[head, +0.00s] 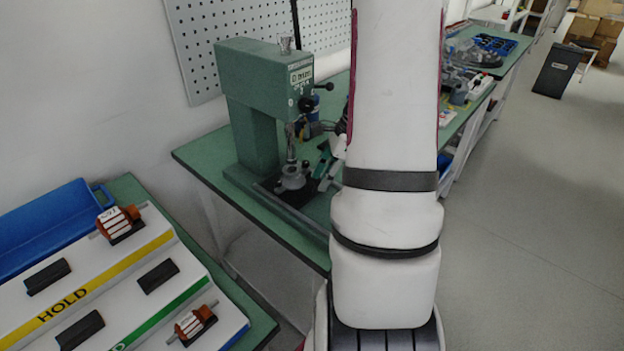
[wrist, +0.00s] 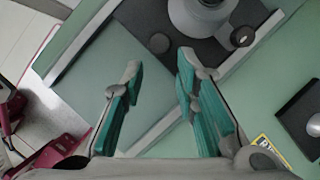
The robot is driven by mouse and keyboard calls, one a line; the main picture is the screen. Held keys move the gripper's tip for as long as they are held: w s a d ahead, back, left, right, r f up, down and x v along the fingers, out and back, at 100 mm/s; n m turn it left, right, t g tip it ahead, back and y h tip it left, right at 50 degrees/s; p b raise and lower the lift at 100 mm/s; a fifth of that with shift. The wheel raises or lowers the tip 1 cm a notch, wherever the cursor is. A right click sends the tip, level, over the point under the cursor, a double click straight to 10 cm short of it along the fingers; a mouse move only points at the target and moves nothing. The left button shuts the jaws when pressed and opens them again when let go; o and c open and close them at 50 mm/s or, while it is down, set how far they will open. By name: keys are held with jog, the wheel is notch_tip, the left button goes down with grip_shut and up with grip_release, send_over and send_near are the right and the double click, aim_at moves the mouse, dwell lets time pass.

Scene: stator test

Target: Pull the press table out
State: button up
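The green press (head: 262,105) stands on the green workbench in the head view. Its press table, a dark plate (head: 300,196), lies at the press's foot with a grey round fixture (head: 292,178) on it. In the wrist view the dark plate (wrist: 205,55) is at the top, with the round grey fixture (wrist: 200,15) and a small dark round knob (wrist: 159,43) near its corner. My gripper (wrist: 160,66) is open, its teal fingers apart with nothing between them, over the bench just short of the plate. In the head view my gripper (head: 324,163) is partly hidden by my arm.
Grey rails (wrist: 168,124) run beside the plate. A sloped rack marked HOLD (head: 100,287) with orange and white stators stands at lower left, beside a blue bin (head: 50,225). More parts fill the bench at the back right. The floor (head: 530,230) at right is clear.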

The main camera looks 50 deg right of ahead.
aim_at(311, 184)
jog(key=shift+w+a, duration=0.85)
jog(key=shift+w, duration=0.1)
jog(key=shift+w+a+f, duration=0.15)
jog(key=shift+a+f, duration=0.05)
jog(key=shift+f, duration=0.35)
jog(key=shift+c, duration=0.6)
grip_shut()
